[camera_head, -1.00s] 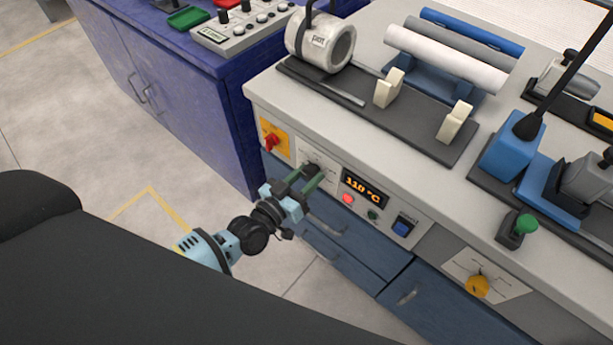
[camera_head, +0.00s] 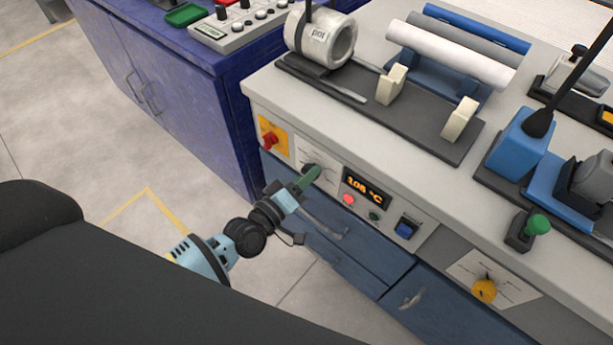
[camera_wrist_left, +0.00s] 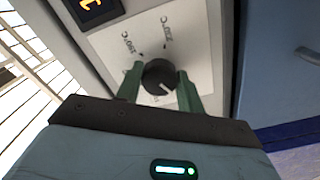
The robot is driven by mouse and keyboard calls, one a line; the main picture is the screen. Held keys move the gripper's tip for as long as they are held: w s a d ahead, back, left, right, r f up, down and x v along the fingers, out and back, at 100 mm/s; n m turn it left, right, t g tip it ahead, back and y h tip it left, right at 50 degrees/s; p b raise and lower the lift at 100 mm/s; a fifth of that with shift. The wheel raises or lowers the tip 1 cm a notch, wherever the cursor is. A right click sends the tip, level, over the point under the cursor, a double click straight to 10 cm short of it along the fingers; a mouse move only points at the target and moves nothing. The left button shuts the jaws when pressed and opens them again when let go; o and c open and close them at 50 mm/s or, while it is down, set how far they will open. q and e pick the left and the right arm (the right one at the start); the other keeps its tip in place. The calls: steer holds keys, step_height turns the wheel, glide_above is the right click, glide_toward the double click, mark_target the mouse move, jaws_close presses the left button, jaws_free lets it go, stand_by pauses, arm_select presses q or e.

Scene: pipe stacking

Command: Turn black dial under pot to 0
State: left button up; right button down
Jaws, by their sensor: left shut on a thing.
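The black dial (camera_wrist_left: 158,77) sits on a white scale plate in the left wrist view, with a light pointer mark towards the lower part of its face. The green fingers of my left gripper (camera_wrist_left: 158,84) stand on either side of it, shut on it. In the head view my left gripper (camera_head: 309,177) reaches the white plate (camera_head: 318,157) on the cabinet front and largely hides the dial. The grey pot (camera_head: 322,40), a cylinder lying on its side, rests on the bench above. My right gripper is not in view.
A display (camera_head: 366,187) reading about 106 °C, a blue switch (camera_head: 406,228) and a red knob (camera_head: 270,140) are near the gripper. A yellow dial (camera_head: 484,291) is farther right. Drawer handles (camera_head: 327,227) protrude below. A purple cabinet (camera_head: 180,95) stands left.

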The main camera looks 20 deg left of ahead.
arm_select(q)
steer(key=shift+n, duration=0.3)
steer(key=o, duration=1)
steer(key=shift+s, duration=0.1)
steer(key=shift+v, duration=3.85)
